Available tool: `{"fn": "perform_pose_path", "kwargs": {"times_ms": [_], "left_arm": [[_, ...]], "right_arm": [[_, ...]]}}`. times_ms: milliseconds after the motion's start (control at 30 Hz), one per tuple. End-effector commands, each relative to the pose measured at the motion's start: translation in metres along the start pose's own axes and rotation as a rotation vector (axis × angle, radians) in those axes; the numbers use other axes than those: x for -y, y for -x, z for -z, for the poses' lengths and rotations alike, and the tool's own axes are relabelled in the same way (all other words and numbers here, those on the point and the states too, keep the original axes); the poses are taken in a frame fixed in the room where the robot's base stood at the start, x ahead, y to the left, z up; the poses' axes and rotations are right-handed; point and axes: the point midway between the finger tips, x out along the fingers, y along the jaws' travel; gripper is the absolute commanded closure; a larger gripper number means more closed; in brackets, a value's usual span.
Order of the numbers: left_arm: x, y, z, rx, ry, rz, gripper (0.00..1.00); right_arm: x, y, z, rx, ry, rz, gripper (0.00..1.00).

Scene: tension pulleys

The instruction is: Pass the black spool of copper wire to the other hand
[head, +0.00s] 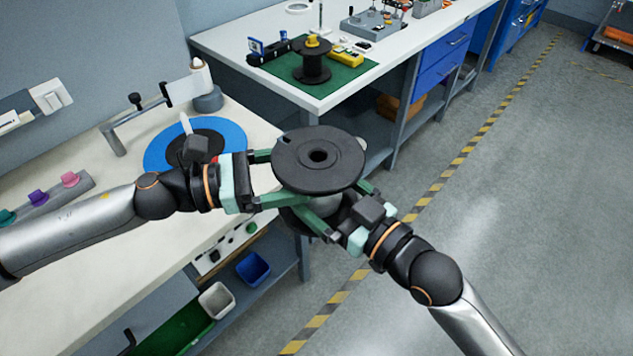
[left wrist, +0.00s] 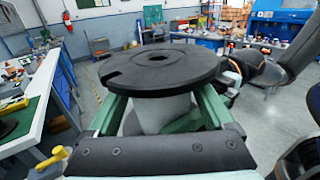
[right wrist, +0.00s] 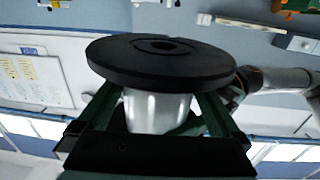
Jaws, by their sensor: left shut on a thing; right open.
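A large black spool (head: 318,158) is held upright in the air between my two grippers in the head view. Its black upper flange and pale, silvery-grey core also show in the left wrist view (left wrist: 160,73) and the right wrist view (right wrist: 160,60); no copper colour is visible on it. My left gripper (head: 285,180) is shut on the spool below the upper flange, coming from the left. My right gripper (head: 326,203) is open, its green fingers on either side of the core from the lower right. The fingertips are hidden by the flange, so right-hand contact is unclear.
Another dark spool (head: 312,68) with a yellow top stands on a green mat (head: 350,75) on the back bench. A blue-and-black disc (head: 160,155) and a metal arm stand (head: 150,113) are on the left bench (head: 85,190).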

Motion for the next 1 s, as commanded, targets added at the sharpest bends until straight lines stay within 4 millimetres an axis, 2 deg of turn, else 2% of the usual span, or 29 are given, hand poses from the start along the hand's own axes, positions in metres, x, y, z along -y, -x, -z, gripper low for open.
{"fn": "perform_pose_path", "kwargs": {"times_ms": [67, 900, 967, 1000], "left_arm": [[0.0001, -0.0004, -0.0026, 0.004, -0.003, 0.001, 1.0], [-0.0004, -0.0004, -0.0027, 0.004, -0.003, 0.0, 1.0], [-0.0005, -0.0004, -0.0027, 0.004, -0.003, -0.001, 1.0], [-0.0005, -0.0005, -0.0027, 0.004, -0.003, -0.001, 1.0]], "right_arm": [[0.0, 0.0001, 0.0002, 0.0, 0.0, 0.0, 0.0], [0.0018, 0.0004, 0.0005, -0.001, -0.003, 0.004, 0.93], [0.0019, 0.0004, 0.0005, -0.001, -0.003, 0.004, 1.0], [0.002, 0.0004, 0.0006, -0.001, -0.003, 0.004, 1.0]]}}
